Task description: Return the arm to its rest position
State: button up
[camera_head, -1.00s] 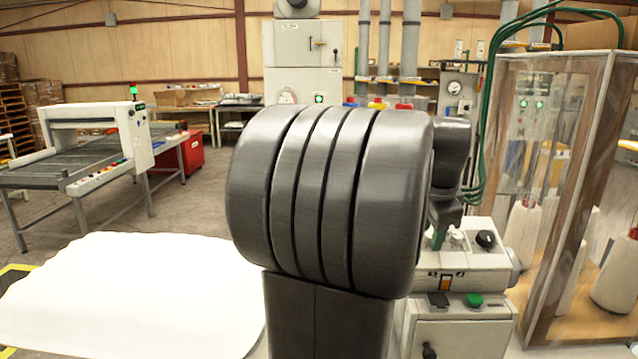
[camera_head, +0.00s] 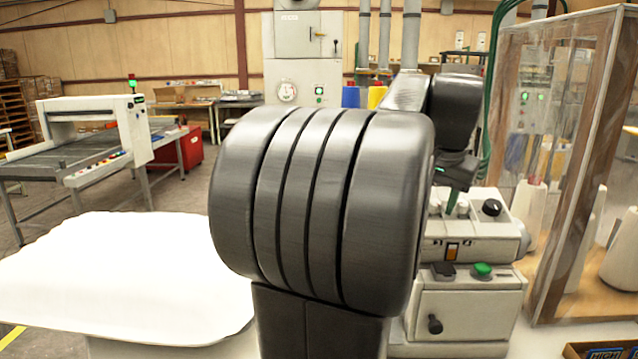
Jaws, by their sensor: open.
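My arm fills the middle of the view, with its large dark ribbed joint (camera_head: 320,205) closest to the camera. The arm bends behind this joint and comes down on the right. My gripper (camera_head: 454,200) is small and partly hidden at the end of that link, pointing down in front of the control panel of a pale machine (camera_head: 470,315). Its fingers look open, and I see nothing held between them. I cannot tell whether it touches the panel.
A white padded surface (camera_head: 120,270) lies at left. A clear-walled cabinet (camera_head: 560,150) with white cones stands close at right. A box (camera_head: 605,350) shows at the bottom right corner.

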jog(key=shift+f+n+b, duration=0.2)
jog(key=shift+n+b, duration=0.45)
jog(key=shift+n, duration=0.15)
jog(key=d+p+v, duration=0.1)
jog(key=v, duration=0.7)
jog(key=shift+a+r, duration=0.2)
jog(key=shift+a, duration=0.25)
jog(key=shift+s+p, duration=0.1)
jog(key=shift+p, duration=0.2)
